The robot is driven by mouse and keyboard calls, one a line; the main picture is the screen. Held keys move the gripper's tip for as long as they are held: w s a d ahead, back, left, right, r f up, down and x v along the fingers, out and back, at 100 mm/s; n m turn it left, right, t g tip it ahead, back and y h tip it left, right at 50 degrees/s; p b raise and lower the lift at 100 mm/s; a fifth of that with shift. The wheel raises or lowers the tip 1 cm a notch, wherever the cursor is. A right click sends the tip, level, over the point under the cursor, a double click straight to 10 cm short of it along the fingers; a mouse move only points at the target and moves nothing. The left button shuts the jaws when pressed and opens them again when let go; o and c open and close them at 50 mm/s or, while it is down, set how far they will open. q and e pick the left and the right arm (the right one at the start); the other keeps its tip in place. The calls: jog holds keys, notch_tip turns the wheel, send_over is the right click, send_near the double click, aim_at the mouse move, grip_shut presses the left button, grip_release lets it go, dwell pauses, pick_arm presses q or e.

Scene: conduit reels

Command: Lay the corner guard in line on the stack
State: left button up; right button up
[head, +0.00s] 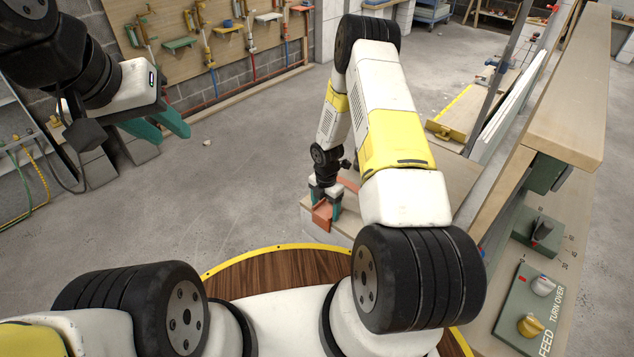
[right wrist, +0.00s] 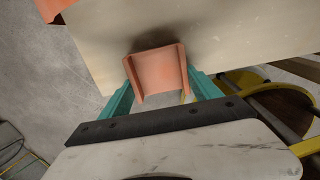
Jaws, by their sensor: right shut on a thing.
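The orange, channel-shaped corner guard (head: 321,215) is between the teal fingers of my right gripper (head: 323,207), which is shut on it. In the right wrist view the guard (right wrist: 157,70) lies across the edge of a pale board on the stack (right wrist: 235,35), with a dark shadow beside it; I cannot tell whether it touches. In the head view the stack (head: 455,178) is partly hidden by my right arm. Another orange piece (head: 348,184) sits farther along its edge, also at the top left of the wrist view (right wrist: 53,8). My left gripper (head: 174,138) is open and empty, held over bare floor.
A long wooden ledge (head: 565,110) with a green control panel (head: 530,305) runs along the right. A yellow case (head: 458,112) is behind the stack. A tool board (head: 215,45) hangs on the far wall.

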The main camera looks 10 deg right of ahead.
jog(key=o, duration=1.5)
